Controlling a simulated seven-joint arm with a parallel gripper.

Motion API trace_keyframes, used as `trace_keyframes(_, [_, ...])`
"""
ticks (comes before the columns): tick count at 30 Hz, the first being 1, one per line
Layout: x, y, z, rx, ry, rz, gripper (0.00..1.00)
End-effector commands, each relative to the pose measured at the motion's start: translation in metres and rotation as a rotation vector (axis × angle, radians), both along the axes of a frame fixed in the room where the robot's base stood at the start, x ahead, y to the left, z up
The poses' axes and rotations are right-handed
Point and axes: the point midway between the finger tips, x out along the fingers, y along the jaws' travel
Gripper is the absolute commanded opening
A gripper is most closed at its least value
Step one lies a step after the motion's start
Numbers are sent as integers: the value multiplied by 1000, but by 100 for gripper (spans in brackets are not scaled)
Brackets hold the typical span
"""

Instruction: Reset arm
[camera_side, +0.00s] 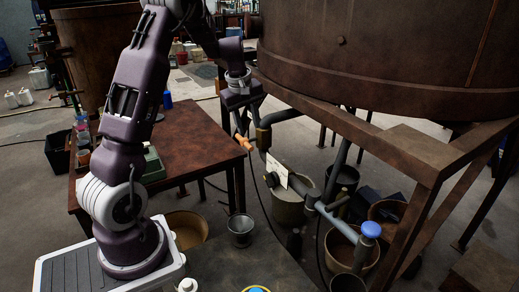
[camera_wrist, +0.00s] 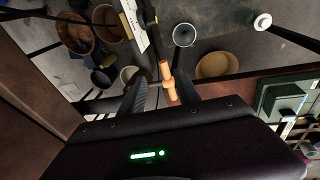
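My gripper (camera_side: 240,128) points down in the side view, beside the big vat and above the pipes. In the wrist view its two dark fingers (camera_wrist: 161,92) stand apart. An orange handle-like piece (camera_wrist: 167,80) shows between them, nearer the right finger, with a gap to the left one. The same orange piece (camera_side: 243,142) shows just below the fingertips in the side view, close to the pipe. Whether a finger touches it I cannot tell.
The rusty vat (camera_side: 390,45) and its frame (camera_side: 427,160) stand close on the right. Pipes (camera_side: 300,185) with a blue-capped end (camera_side: 371,230) run below. A brown table (camera_side: 190,140) is left of the gripper. Buckets (camera_side: 240,229) stand on the floor.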

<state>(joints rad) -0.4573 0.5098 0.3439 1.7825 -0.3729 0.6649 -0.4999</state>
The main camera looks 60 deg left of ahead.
Motion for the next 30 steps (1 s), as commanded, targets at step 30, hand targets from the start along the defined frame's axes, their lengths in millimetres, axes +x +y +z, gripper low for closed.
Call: trace_keyframes(30, [-240,-296,115,436,-133,-1443,39])
